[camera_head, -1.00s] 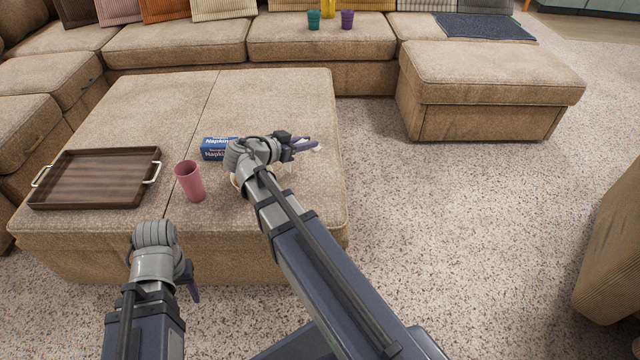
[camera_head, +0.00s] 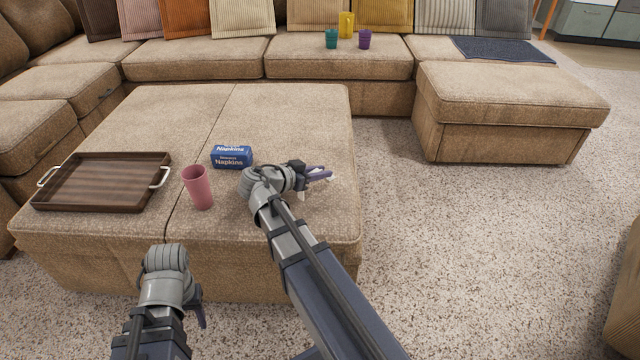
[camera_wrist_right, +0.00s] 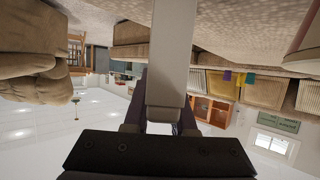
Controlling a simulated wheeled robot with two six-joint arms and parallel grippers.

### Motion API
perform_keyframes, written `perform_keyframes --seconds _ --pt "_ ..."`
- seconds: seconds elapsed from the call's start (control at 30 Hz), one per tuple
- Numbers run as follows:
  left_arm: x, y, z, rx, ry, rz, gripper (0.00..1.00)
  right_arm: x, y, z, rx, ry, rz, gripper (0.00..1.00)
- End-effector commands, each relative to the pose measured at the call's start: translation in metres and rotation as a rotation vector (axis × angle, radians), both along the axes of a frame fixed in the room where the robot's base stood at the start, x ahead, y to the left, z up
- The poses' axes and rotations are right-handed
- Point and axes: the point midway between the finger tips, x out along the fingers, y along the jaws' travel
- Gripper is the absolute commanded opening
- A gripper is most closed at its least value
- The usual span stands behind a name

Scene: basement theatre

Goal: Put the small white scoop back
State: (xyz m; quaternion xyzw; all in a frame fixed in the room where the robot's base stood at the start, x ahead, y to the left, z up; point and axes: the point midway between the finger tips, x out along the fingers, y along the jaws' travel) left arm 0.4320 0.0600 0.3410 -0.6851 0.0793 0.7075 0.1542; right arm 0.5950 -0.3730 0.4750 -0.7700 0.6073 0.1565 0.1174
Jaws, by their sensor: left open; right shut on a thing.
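The small white scoop (camera_wrist_right: 170,60) shows in the right wrist view as a pale, straight piece between my right fingers. Its far end runs out of the top of that picture. My right gripper (camera_head: 320,174) is shut on it, above the right side of the beige ottoman (camera_head: 285,115). Only small white bits show around the fingers in the head view, so the scoop's bowl cannot be made out. My left gripper (camera_head: 201,312) is open and low in front of the ottoman's near side, partly hidden by its own wrist.
On the ottoman are a blue napkin pack (camera_head: 231,157), a pink cup (camera_head: 198,187) and a wooden tray (camera_head: 100,184). The sofa (camera_head: 340,66) behind holds green (camera_head: 331,39) and purple (camera_head: 365,39) cups and a yellow vessel (camera_head: 346,25). Carpet (camera_head: 450,230) to the right is clear.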

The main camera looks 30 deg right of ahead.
Motion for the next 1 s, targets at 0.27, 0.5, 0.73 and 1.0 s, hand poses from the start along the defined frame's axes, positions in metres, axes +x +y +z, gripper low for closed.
perform_keyframes --seconds 0.27,0.5,0.73,1.0 --pt "0.0 0.0 -0.03 0.0 0.0 0.0 0.5 0.0 0.0 -0.03 0.0 0.0 0.0 0.0" --pt "0.0 0.0 -0.028 0.0 0.0 0.0 0.5 0.0 0.0 -0.028 0.0 0.0 0.0 0.0" --pt "0.0 0.0 -0.03 0.0 0.0 0.0 0.5 0.0 0.0 -0.03 0.0 0.0 0.0 0.35" --pt "0.0 0.0 -0.03 0.0 0.0 0.0 0.5 0.0 0.0 -0.03 0.0 0.0 0.0 0.54"
